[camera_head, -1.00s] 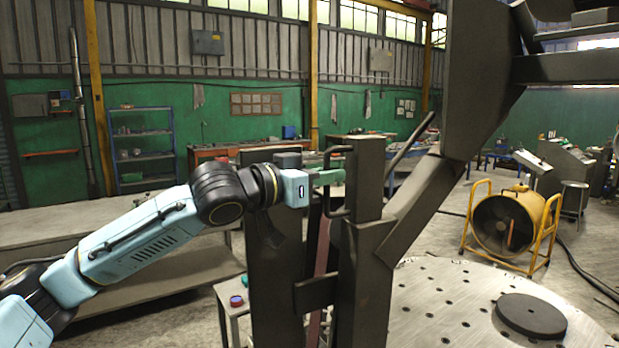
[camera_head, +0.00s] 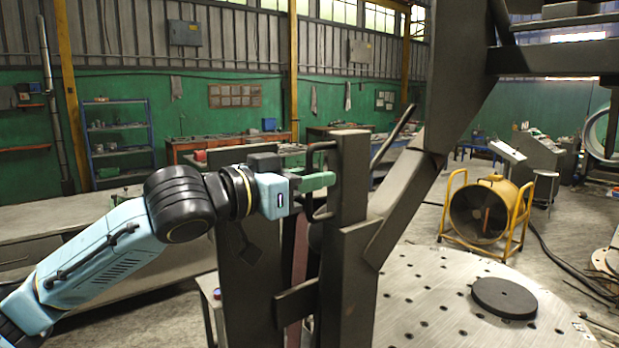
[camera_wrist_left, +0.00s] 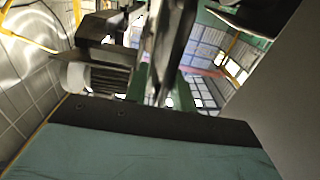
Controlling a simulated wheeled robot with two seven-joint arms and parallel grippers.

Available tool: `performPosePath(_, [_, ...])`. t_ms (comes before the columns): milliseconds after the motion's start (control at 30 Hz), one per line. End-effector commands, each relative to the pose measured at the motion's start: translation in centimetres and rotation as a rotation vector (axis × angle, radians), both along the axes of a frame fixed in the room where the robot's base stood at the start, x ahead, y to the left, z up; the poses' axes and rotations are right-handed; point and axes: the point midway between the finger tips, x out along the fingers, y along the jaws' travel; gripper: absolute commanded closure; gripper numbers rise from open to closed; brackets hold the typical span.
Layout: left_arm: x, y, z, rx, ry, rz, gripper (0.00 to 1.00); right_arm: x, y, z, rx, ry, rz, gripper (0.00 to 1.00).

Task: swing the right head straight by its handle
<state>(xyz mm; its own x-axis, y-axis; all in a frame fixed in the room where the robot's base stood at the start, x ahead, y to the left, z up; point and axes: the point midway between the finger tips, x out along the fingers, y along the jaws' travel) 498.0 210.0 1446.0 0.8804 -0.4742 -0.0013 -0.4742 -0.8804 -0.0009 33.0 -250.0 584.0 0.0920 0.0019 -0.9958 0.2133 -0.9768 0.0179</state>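The right head is a dark steel post (camera_head: 350,185) beside a second dark upright (camera_head: 250,270). Its handle (camera_head: 309,157) is a dark bent bar on the post's left side. My left gripper (camera_head: 318,181) is at this handle, with a green finger crossing in front of the bar. How tightly the fingers close on it is unclear. In the left wrist view, a dark bar (camera_wrist_left: 170,45) stands between green finger parts, partly hidden by the gripper body. My right gripper is not in view.
A slanted dark beam (camera_head: 400,205) joins the post to a large column (camera_head: 460,80). A round perforated table (camera_head: 420,300) with a dark disc (camera_head: 504,297) is at lower right. A yellow fan (camera_head: 485,212) stands behind. Benches line the back left.

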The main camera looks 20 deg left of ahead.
Motion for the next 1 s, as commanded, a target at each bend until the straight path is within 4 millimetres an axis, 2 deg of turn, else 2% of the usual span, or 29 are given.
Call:
performPosePath(467, [-0.3, 0.1, 0.1, -0.001, -0.003, -0.001, 0.75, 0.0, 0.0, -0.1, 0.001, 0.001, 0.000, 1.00])
performPosePath(567, [-1.1, 0.7, 0.0, 0.002, -0.005, 0.002, 0.75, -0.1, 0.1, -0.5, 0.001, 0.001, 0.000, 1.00])
performPosePath(1000, [-7.1, 3.9, -0.3, 0.007, 0.000, 0.004, 0.75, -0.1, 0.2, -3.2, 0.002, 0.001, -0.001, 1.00])
